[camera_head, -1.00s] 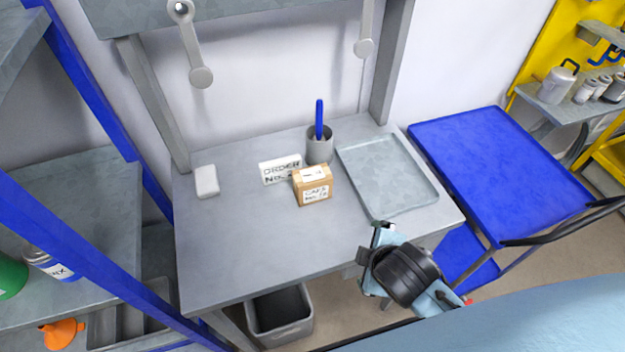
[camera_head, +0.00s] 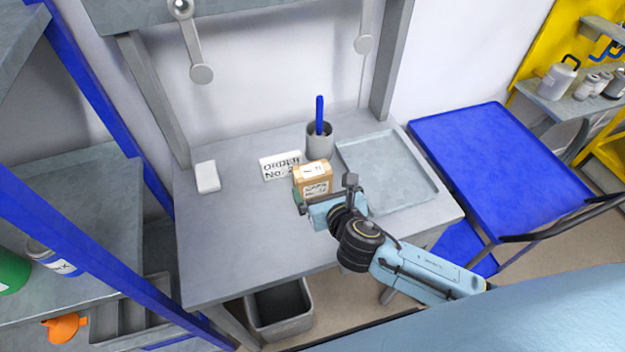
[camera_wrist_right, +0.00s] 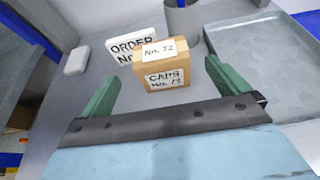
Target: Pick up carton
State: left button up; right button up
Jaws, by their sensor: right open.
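The carton (camera_head: 312,172) is a small brown box with white labels, standing on the grey table in front of the order card. It also shows in the right wrist view (camera_wrist_right: 158,97), where the labels read "CAPS No. 12". My right gripper (camera_head: 326,194) is open just in front of the carton. In the right wrist view its two green fingers (camera_wrist_right: 168,91) stand apart, one on each side of the carton, which is ahead of the gripper's black bar. My left gripper is out of view.
The order card (camera_head: 279,166) stands behind the carton, with a grey cup (camera_head: 319,146) holding a blue pen close by. A grey tray (camera_head: 432,186) lies to the right and a white block (camera_head: 207,177) to the left. The table's front left (camera_head: 230,250) is clear.

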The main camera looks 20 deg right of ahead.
aim_at(316, 177)
jog(key=shift+b+x, duration=0.4)
jog(key=shift+x, duration=4)
jog(key=shift+s+f, duration=0.1)
jog(key=shift+f, duration=0.05)
jog(key=c, duration=1)
